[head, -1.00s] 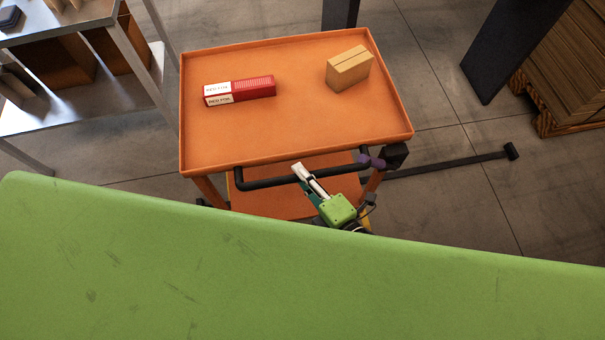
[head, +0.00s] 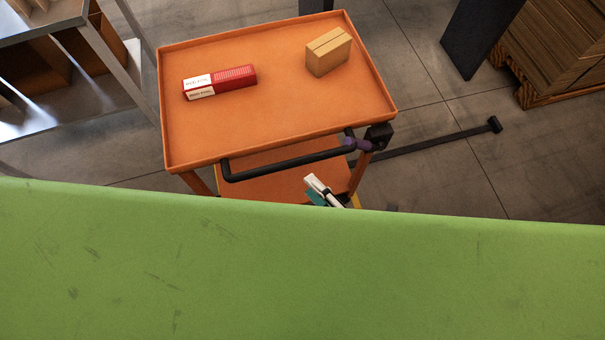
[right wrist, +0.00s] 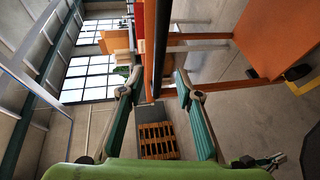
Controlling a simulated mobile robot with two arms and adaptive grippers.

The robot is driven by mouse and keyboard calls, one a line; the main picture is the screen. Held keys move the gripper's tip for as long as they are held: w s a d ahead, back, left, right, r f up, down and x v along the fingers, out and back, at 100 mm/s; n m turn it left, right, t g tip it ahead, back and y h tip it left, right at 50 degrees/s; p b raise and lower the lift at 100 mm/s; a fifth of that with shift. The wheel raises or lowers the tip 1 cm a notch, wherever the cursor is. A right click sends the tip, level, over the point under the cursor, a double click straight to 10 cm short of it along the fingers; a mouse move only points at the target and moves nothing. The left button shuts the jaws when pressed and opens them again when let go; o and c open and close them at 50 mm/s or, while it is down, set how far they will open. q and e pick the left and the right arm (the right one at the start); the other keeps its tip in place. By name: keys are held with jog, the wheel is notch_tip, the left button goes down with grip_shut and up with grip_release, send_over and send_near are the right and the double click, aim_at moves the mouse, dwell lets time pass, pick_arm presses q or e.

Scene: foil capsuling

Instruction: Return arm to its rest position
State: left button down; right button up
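My right gripper (head: 322,190) shows in the head view just past the green surface's far edge, which hides most of it. It is on the near side of the cart's black handle (head: 285,166), apart from it in the picture. In the right wrist view my right gripper (right wrist: 157,85) has its two green-and-grey fingers spread wide, with nothing held. A dark bar (right wrist: 160,45) shows beyond and between the fingertips.
An orange cart (head: 270,125) carries a red-and-white box (head: 235,77) and a tan box (head: 328,52). A green surface (head: 300,270) fills the foreground. A metal shelf (head: 95,60) stands left, a wooden stack (head: 560,45) right.

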jog(key=shift+v, duration=1)
